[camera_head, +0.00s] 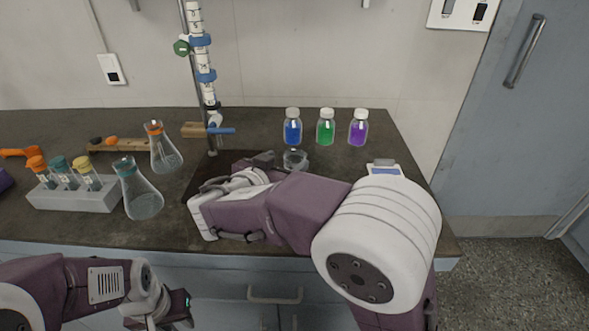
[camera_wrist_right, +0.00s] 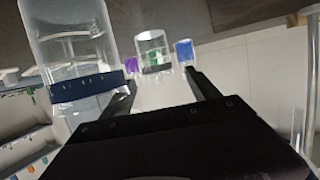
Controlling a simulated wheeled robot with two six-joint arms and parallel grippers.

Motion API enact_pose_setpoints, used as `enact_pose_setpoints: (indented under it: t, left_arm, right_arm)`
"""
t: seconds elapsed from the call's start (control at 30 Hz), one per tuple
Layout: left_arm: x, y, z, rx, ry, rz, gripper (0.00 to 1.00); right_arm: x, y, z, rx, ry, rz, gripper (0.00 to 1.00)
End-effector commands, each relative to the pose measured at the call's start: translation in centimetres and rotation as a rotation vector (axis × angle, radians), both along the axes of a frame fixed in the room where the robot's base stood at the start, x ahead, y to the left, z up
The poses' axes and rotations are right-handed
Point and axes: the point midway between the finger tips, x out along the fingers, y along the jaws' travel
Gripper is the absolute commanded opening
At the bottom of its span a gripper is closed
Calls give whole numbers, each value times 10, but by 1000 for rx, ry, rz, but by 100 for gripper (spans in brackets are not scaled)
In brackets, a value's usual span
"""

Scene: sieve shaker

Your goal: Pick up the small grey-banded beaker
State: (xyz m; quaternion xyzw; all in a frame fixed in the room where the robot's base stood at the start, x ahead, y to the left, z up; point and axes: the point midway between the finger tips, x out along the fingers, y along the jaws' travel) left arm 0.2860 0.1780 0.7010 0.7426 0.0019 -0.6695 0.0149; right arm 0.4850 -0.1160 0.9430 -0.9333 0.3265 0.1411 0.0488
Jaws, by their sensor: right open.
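The small grey-banded beaker (camera_head: 295,160) stands on the dark bench in front of the bottles, just past my right gripper (camera_head: 270,160). In the right wrist view, which is upside down, the beaker (camera_wrist_right: 152,48) is clear glass with a dark grey band. It shows in the gap just beyond the open, empty jaws (camera_wrist_right: 162,78). I cannot tell how far off it is. My left gripper (camera_head: 165,306) is low at the front left, away from the beaker; its jaws do not show clearly.
A larger beaker with a dark blue band (camera_wrist_right: 75,60) is close beside my right gripper. Blue (camera_head: 293,130), green (camera_head: 326,130) and purple (camera_head: 358,131) bottles stand behind. Flasks (camera_head: 143,195) and a tube rack (camera_head: 75,198) are at left. A burette stand (camera_head: 205,80) rises nearby.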

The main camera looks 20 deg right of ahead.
Motion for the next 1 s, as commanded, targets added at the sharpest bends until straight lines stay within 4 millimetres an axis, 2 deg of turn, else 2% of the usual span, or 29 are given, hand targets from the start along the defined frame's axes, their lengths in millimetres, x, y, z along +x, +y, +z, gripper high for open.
enact_pose_setpoints:
  t: [0.17, 0.3, 0.4, 0.63, 0.67, 0.8, 0.9, 1.0]
  left_arm:
    - [0, 0, 0, 0, 0, 0, 36]
    - [0, 0, 0, 0, 0, 0, 36]
    - [0, 0, -1, 0, 0, 0, 36]
    - [0, 0, -1, 0, 0, 0, 36]
    - [0, 0, -1, 0, 0, 0, 36]
    - [0, 0, -1, 0, 0, 0, 36]
    - [0, 0, -1, 0, 0, 0, 36]
    - [0, 0, -1, 0, 0, 0, 36]
  right_arm:
    - [8, -8, -3, 0, 0, -2, 70]
    - [26, -27, -10, 0, 1, -5, 70]
    - [35, -34, -13, 1, 1, -2, 70]
    - [38, -35, -14, 0, 0, 1, 70]
    - [38, -35, -14, 0, 0, 1, 68]
    - [38, -35, -14, 1, -1, 1, 29]
    - [38, -35, -14, 1, -1, 1, 4]
    - [38, -35, -14, 1, -1, 1, 4]
